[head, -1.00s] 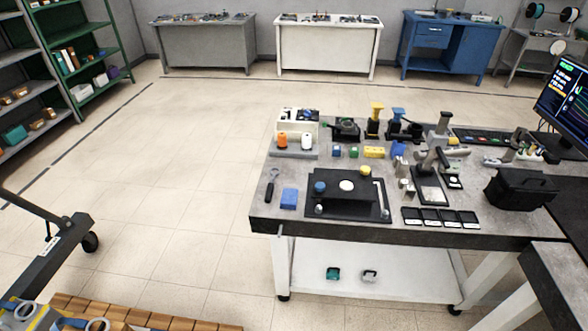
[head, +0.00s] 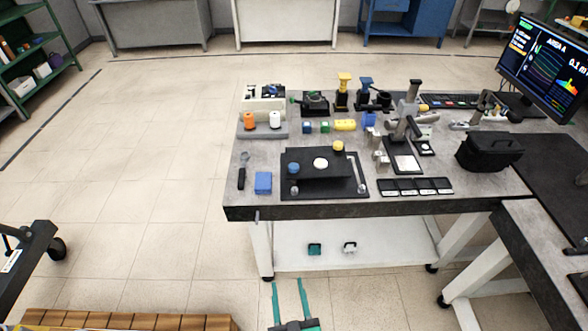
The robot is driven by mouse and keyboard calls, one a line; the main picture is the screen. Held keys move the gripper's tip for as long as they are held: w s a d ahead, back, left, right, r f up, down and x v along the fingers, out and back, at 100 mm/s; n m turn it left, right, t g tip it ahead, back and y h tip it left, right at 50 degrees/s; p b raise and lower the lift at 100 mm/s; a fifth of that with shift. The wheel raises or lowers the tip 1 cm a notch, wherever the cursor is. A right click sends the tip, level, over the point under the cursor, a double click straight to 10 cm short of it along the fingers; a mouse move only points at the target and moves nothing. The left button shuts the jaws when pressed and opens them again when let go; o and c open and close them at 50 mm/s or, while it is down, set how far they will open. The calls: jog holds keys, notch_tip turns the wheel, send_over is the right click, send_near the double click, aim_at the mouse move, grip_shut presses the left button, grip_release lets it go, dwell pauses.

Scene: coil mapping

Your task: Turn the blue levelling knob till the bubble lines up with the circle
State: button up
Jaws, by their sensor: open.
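The blue levelling knob (head: 294,168) sits at the left side of a black levelling plate (head: 330,188) on the workbench. A round white disc (head: 320,163), which looks like the bubble level, lies on the plate's upper part. The bubble and circle are too small to make out. A yellow knob (head: 338,146) stands at the plate's back right. My gripper (head: 287,281) shows at the bottom of the head view with two teal fingers apart. It is open and empty, in front of the bench and well away from the knob.
A blue block (head: 263,183) and a dark-handled tool (head: 242,171) lie left of the plate. Black tiles (head: 415,187) and a black bag (head: 489,151) are to the right. Instruments stand behind. The bench front edge (head: 360,209) lies between gripper and plate.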

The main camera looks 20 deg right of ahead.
jog(key=w+d+r, duration=0.2)
jog(key=w+d, duration=0.1)
jog(key=w, duration=0.4)
jog(key=w+d+r, duration=0.1)
jog(key=w+d, duration=0.2)
jog(key=w, duration=0.4)
jog(key=m+t+h, duration=0.1)
jog(key=t, duration=0.1)
send_near(295, 171)
jog(key=w, duration=0.4)
jog(key=w+d, duration=0.1)
jog(key=w, duration=0.3)
jog(key=w+d, duration=0.1)
jog(key=w, duration=0.2)
jog(key=shift+w+r, duration=0.15)
jog(key=shift+w, duration=0.2)
jog(key=c, duration=1)
